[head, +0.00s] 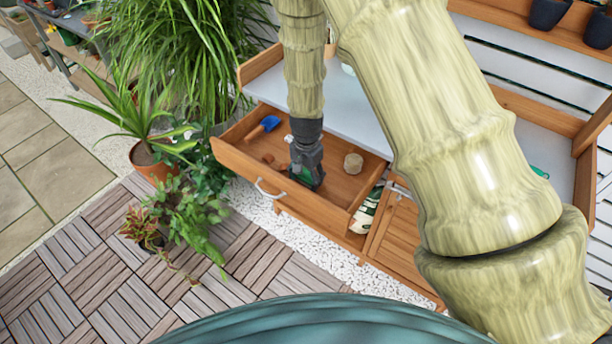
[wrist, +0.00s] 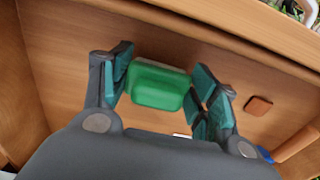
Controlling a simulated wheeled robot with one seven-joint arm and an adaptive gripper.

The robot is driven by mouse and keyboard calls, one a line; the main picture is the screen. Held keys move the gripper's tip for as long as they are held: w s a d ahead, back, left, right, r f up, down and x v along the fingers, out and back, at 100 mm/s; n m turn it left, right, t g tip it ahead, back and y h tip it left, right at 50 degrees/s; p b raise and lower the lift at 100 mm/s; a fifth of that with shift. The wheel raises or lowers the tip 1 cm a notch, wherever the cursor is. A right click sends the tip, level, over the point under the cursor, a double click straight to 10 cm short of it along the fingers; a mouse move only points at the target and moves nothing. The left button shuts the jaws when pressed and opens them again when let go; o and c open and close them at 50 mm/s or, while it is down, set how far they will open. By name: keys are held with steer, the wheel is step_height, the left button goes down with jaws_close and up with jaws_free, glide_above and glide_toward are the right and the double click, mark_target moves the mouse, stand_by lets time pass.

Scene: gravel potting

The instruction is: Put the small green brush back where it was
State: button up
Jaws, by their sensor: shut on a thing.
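In the wrist view, my gripper (wrist: 166,88) is shut on a small green block-shaped thing, the green brush (wrist: 158,86), with a teal-padded finger on each side of it. Its bristles do not show. In the head view, my gripper (head: 306,176) points down inside the open drawer (head: 232,160) of the potting bench. The brush is mostly hidden there by the gripper. I cannot tell whether the brush touches the drawer floor.
A blue-headed tool (head: 268,124) lies at the drawer's left, with small brown pieces (head: 270,160) nearby. A tan lump (head: 353,163) lies right of my gripper. The drawer walls surround it. A bag (head: 368,211) stands below the drawer's right end. Plants crowd the left.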

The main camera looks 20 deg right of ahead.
mark_target(307, 173)
steer(key=shift+s, duration=0.1)
steer(key=o, duration=1.1)
steer(key=shift+f, duration=0.15)
steer(key=shift+c, duration=0.2)
step_height(307, 173, up, 12)
steer(key=b, duration=0.2)
steer(key=shift+r, duration=0.2)
